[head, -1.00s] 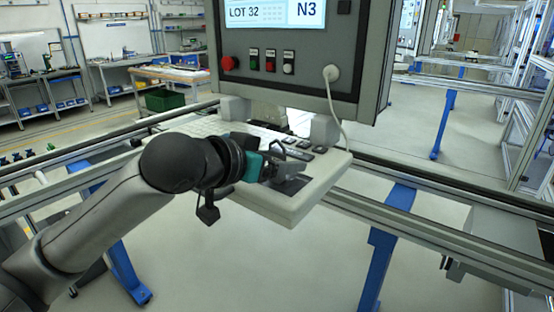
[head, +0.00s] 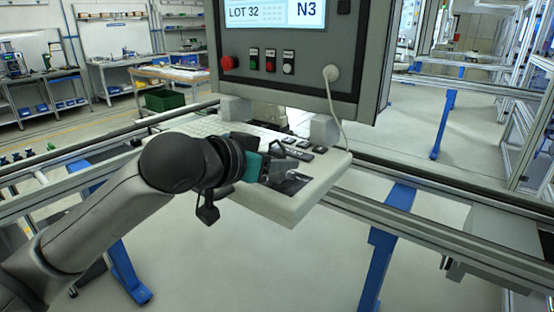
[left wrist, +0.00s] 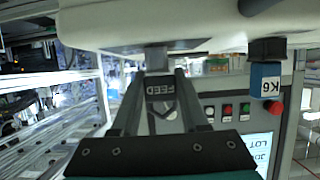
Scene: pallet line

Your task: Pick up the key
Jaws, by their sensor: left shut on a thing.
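My left gripper (head: 287,179) is over the right end of the pale console shelf (head: 297,206), beside a dark patch on it. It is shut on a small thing. In the left wrist view, a small grey piece (left wrist: 156,58) shows between the fingertips, close to the shelf; I take it for the key, but its shape is mostly hidden. A dark label reading FEED (left wrist: 160,88) shows between the fingers; I cannot tell what it is fixed to. My right gripper is not in view.
A grey control cabinet (head: 300,92) with buttons, a screen and a white cable (head: 340,110) stands behind the shelf. A keyboard (head: 215,127) lies on the shelf. A blue block marked K6 (left wrist: 266,82) shows in the left wrist view. Metal rails (head: 440,225) run past the shelf.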

